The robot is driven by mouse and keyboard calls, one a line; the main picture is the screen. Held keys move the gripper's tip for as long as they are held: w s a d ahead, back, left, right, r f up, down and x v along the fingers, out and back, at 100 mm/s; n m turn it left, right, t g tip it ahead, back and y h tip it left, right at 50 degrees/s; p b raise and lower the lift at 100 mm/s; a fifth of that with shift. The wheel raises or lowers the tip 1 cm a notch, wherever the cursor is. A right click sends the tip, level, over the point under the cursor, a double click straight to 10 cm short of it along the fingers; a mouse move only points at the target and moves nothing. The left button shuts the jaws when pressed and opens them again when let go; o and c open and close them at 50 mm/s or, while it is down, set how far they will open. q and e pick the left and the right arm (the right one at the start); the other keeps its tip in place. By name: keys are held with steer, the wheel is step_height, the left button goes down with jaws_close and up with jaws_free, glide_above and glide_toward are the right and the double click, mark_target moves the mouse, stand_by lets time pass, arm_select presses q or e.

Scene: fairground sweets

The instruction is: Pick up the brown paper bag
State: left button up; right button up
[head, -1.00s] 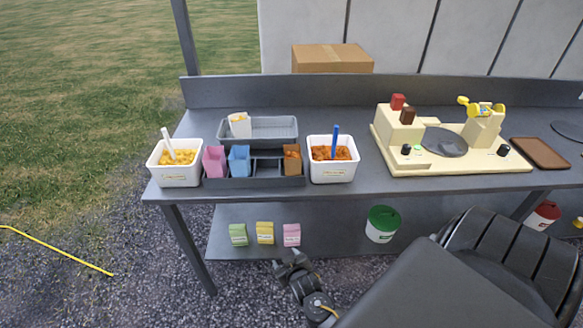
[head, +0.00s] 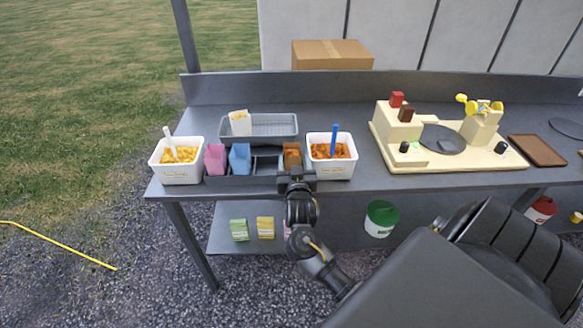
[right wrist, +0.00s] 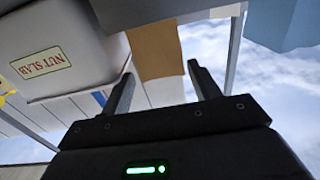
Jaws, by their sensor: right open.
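The brown paper bag (head: 292,157) stands upright in the right end compartment of a dark divided rack (head: 228,181). Its lower part is hidden behind my right gripper (head: 296,174) in the head view. My right gripper is open at the rack's front edge, right by the bag. In the right wrist view the bag (right wrist: 155,48) lies in line with the gap between the open fingertips (right wrist: 160,72). I cannot tell how far the fingers reach around it. My left gripper is not in view.
A white tub (head: 342,170) of brown pieces with a blue handle stands close right of the bag; its label (right wrist: 43,60) reads NUT SLAB. Blue (head: 239,158) and pink (head: 215,158) bags stand left in the rack. A grey tray (head: 270,125) lies behind.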

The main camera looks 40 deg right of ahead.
mark_target(291, 145)
steer(key=shift+w+d, duration=0.2)
steer(key=shift+w, duration=0.1)
steer(key=shift+w+d+r+p, duration=0.2)
steer(key=shift+w+p, duration=0.1)
steer(key=shift+w, duration=0.1)
steer(key=x, duration=0.2)
steer(key=p+x, duration=0.1)
steer(key=x, duration=0.1)
steer(key=shift+w+f, duration=0.2)
steer(key=shift+f, duration=0.2)
steer(key=c, duration=1)
